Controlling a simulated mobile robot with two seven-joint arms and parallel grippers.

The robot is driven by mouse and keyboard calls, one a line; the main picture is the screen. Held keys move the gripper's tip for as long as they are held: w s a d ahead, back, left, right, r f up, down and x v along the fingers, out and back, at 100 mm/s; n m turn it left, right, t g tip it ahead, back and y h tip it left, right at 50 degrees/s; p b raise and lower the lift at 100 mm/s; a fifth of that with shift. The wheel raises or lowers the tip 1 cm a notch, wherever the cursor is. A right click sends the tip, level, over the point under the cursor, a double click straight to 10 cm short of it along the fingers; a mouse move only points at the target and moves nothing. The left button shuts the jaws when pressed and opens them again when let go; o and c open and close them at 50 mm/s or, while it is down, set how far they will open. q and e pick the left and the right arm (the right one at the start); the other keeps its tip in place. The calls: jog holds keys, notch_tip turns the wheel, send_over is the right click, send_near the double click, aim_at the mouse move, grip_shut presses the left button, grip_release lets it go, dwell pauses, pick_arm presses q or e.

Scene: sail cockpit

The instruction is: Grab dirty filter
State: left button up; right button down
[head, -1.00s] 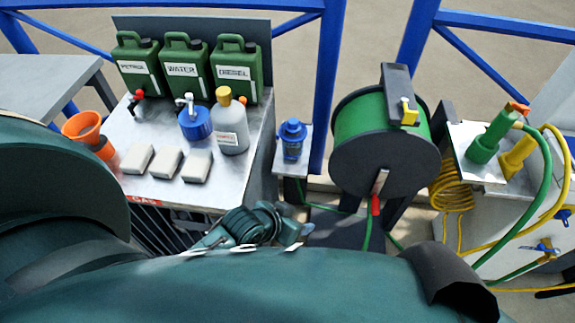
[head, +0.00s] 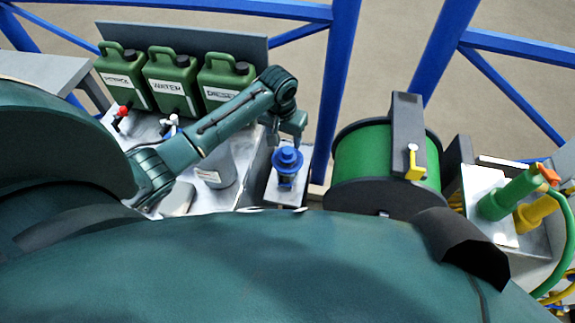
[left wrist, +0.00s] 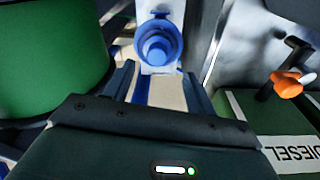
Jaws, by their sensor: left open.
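A blue filter unit with a round cap (head: 287,160) stands on a small grey stand between the workbench and the hose reel. It also shows in the left wrist view (left wrist: 157,42), beyond my fingertips. No separate dirty filter can be made out, and I cannot see inside the unit. My left gripper (head: 287,130) is close to the blue unit, just behind and above it in the head view. In the left wrist view its two fingers (left wrist: 158,82) are apart, with nothing between them. My right gripper does not show.
Green jerry cans (head: 172,80) stand at the back of the metal bench (head: 245,145). The green hose reel (head: 385,160) stands close right of the blue unit. A blue railing post (head: 340,70) rises behind it. Green and yellow nozzles (head: 510,195) are farther right.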

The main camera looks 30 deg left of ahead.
pick_arm(q)
jog(key=shift+w+d+f, duration=0.1)
jog(key=shift+w+f, duration=0.1)
jog(key=shift+f, duration=0.9)
jog(key=shift+w+f, duration=0.25)
jog(key=shift+f, duration=0.9)
jog(key=shift+w+d+f, duration=0.1)
jog(key=shift+w+f, duration=0.1)
jog(key=shift+f, duration=0.9)
jog(key=shift+c, duration=0.3)
grip_shut()
